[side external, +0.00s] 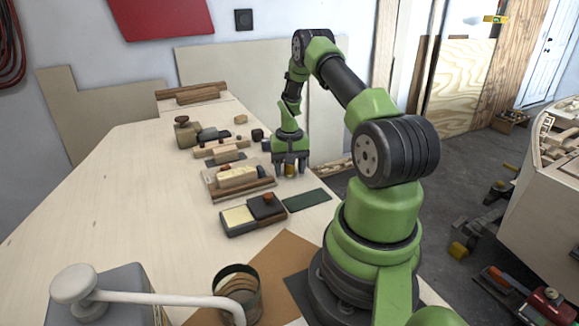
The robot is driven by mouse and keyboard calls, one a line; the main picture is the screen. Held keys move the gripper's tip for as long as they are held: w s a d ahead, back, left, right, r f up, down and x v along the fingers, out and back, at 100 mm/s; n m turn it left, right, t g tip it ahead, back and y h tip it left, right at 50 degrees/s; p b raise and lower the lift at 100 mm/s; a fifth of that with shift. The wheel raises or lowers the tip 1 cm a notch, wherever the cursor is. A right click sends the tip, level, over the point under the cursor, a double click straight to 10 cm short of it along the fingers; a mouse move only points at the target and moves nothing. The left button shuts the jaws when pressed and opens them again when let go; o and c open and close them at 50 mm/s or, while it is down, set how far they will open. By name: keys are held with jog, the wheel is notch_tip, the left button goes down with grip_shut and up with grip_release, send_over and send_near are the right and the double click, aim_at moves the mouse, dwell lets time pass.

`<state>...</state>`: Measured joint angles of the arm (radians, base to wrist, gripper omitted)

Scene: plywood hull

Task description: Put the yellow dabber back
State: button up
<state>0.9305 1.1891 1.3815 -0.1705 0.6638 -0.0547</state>
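My gripper (290,168) points straight down over the right side of the plywood bench. A small yellow-brown piece (290,170) shows between its fingers; it may be the yellow dabber, but it is too small and partly hidden to be sure. I cannot tell whether the fingers touch it or whether it rests on the bench. In front of the gripper is a dark open case (237,229) with a pale yellow pad (238,215) on its left. A dark block with a reddish-brown knob (267,197) is on its right.
A dark green mat (306,200) lies right of the case. Wooden planes and blocks (237,177) line the bench left of my gripper. A round tin (238,285) and a grey box with a pale handle (110,285) stand at the front. The bench's left side is clear.

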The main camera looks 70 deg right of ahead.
jog(key=shift+r, duration=0.1)
notch_tip(320, 180, up, 12)
jog(key=w+a+r+n+t, duration=0.2)
jog(key=w+a+r, duration=0.2)
jog(key=a+r, duration=0.55)
jog(key=a+r+n+t, duration=0.1)
jog(key=a+r+n, duration=0.1)
jog(key=a+r, duration=0.5)
jog(key=s+a+r+n+t+y, duration=0.1)
jog(key=s+a+n+t, duration=0.1)
jog(key=s+a, duration=0.4)
jog(key=s+a+r+n+t+y, duration=0.1)
jog(key=s+a+n+t, duration=0.1)
jog(key=s+a, duration=0.4)
jog(key=a, duration=0.4)
jog(key=shift+s+a+r, duration=0.15)
jog(key=shift+a+r, duration=0.05)
jog(key=shift+a, duration=0.1)
